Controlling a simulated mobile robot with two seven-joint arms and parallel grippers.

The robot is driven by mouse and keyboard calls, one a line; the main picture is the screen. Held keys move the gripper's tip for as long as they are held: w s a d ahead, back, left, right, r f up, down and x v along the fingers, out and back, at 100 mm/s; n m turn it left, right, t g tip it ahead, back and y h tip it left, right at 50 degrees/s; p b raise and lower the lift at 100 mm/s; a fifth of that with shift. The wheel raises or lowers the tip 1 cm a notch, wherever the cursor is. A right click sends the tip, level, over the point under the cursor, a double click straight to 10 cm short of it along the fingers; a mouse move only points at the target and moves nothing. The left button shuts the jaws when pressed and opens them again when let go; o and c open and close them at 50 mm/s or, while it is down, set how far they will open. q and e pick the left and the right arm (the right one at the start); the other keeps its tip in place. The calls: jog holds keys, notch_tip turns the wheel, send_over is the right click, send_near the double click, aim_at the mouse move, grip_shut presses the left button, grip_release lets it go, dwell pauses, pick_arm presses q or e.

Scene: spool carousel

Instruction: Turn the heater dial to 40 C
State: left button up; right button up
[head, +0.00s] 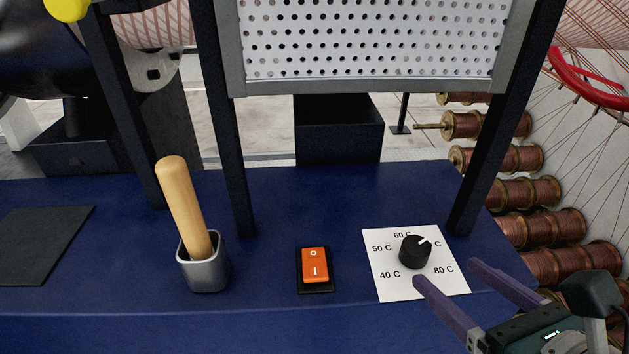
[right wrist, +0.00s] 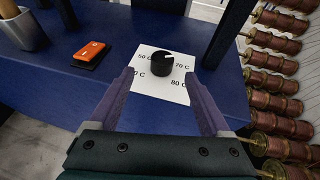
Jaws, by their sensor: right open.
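The heater dial is a black round knob (head: 415,252) on a white card (head: 390,290) marked 40 C to 80 C, on the blue bench. Its white pointer mark faces up and right, toward the 70 C label, which the knob partly hides in the head view. The knob (right wrist: 165,70) also shows in the right wrist view, beyond the fingertips. My right gripper (head: 446,272) is open and empty, with its purple fingers reaching in from the lower right, apart from the knob. In the right wrist view the gripper (right wrist: 158,76) points toward the knob. My left gripper is not in view.
An orange rocker switch (head: 315,265) sits left of the card. A metal cup (head: 203,268) with a wooden-handled tool (head: 183,205) stands farther left. A dark frame post (head: 492,140) rises behind the knob's right side. Copper spools (head: 540,222) line the right.

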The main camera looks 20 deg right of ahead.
aim_at(417, 246)
jog(key=x, duration=0.3)
jog(key=b+x, duration=0.1)
jog(key=x, duration=0.6)
jog(key=shift+d, duration=0.25)
jog(key=shift+s, duration=0.1)
grip_shut()
